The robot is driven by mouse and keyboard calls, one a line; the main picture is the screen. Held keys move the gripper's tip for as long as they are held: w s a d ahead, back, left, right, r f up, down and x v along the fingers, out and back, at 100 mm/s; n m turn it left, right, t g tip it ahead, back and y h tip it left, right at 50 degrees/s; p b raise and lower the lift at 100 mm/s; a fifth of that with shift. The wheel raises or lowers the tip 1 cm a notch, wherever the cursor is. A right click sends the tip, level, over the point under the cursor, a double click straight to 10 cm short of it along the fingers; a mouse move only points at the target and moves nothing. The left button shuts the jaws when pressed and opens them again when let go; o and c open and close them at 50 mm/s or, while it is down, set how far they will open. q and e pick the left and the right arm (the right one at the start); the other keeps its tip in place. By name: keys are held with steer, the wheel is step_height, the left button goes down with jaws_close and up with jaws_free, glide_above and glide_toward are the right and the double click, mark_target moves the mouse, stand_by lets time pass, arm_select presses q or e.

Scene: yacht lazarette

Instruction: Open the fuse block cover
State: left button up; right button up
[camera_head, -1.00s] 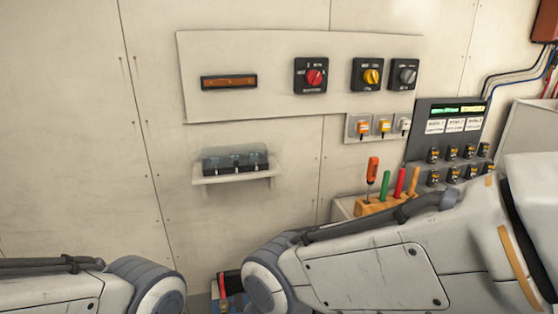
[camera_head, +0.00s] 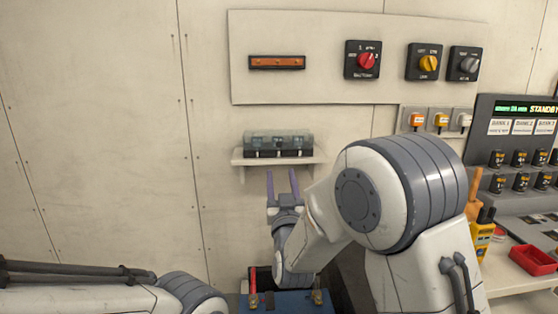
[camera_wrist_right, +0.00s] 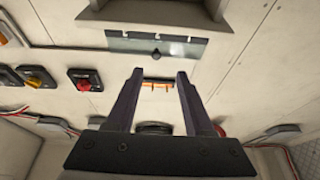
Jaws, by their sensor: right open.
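The fuse block (camera_head: 278,152) sits on a small wall shelf, with a smoky see-through cover (camera_head: 279,137) over its top; the cover looks closed. In the right wrist view the block's cover (camera_wrist_right: 180,47) shows beyond the fingertips. My right gripper (camera_head: 282,179) is open and empty, its two purple-grey fingers pointing up just below and in front of the shelf. It also shows in the right wrist view (camera_wrist_right: 160,76), fingers apart with nothing between them. My left arm shows at the lower left, but its gripper is out of view.
The shelf (camera_head: 237,159) juts from the wall just above my right fingers. A panel above carries an orange bar (camera_head: 277,62) and red (camera_head: 363,60) and yellow (camera_head: 426,62) rotary switches. A blue box (camera_head: 285,302) stands below. A red tray (camera_head: 533,260) lies at right.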

mark_target(279, 145)
steer(key=x, duration=0.3)
steer(key=p+x, duration=0.1)
steer(key=x, duration=0.3)
steer(key=p+x, duration=0.1)
steer(key=x, duration=0.2)
steer(key=shift+d+r, duration=0.35)
steer(key=shift+r, duration=0.15)
jaws_close()
stand_by(0.9)
